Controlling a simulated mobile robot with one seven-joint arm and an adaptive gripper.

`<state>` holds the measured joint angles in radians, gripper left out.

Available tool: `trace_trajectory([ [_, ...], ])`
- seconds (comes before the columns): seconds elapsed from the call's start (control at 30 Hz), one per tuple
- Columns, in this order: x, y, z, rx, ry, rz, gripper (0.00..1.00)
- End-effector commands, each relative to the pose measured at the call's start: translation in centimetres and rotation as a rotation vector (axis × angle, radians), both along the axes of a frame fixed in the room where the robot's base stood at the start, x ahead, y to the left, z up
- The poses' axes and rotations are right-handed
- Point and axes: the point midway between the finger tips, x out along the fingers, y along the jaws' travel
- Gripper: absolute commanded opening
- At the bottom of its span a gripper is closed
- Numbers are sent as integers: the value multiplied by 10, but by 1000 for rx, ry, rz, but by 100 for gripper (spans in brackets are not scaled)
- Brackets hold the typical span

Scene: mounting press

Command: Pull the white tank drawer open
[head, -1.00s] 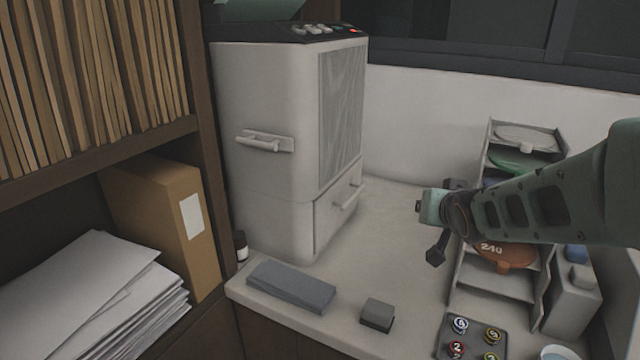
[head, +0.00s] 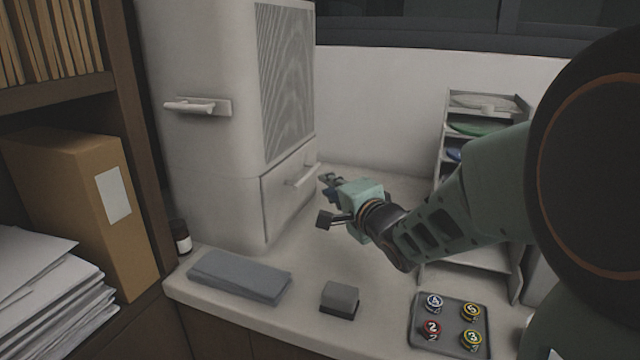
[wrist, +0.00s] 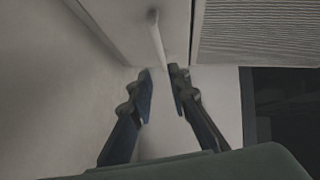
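The white tank drawer (head: 285,190) is at the bottom of the tall white press (head: 200,140), and looks closed. Its white bar handle (head: 302,177) stands out from the front and also shows in the wrist view (wrist: 157,40). My gripper (head: 328,182) is just right of the drawer handle in the head view. In the wrist view its two dark fingers (wrist: 160,75) are apart, with the near end of the handle by the gap between the tips. Whether a fingertip touches the handle I cannot tell.
A second handle (head: 197,106) sits higher on the press. A grey-blue block (head: 240,277), a small grey block (head: 340,298) and a tray of numbered knobs (head: 420,345) lie along the counter's front. A rack (head: 487,104) stands behind my arm. The counter before the drawer is clear.

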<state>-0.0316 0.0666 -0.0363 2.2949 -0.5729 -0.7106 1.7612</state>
Motion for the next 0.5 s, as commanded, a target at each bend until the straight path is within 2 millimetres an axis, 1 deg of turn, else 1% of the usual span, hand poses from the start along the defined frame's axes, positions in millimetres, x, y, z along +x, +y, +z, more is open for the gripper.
trace_trajectory([
  [0.03,0,4,-3,30,4,6,17],
  [0.13,2,12,-3,66,8,16,17],
  [0.23,10,16,-5,73,9,19,17],
  [0.37,30,24,-9,72,10,18,17],
  [0.5,55,35,-13,69,11,18,17],
])
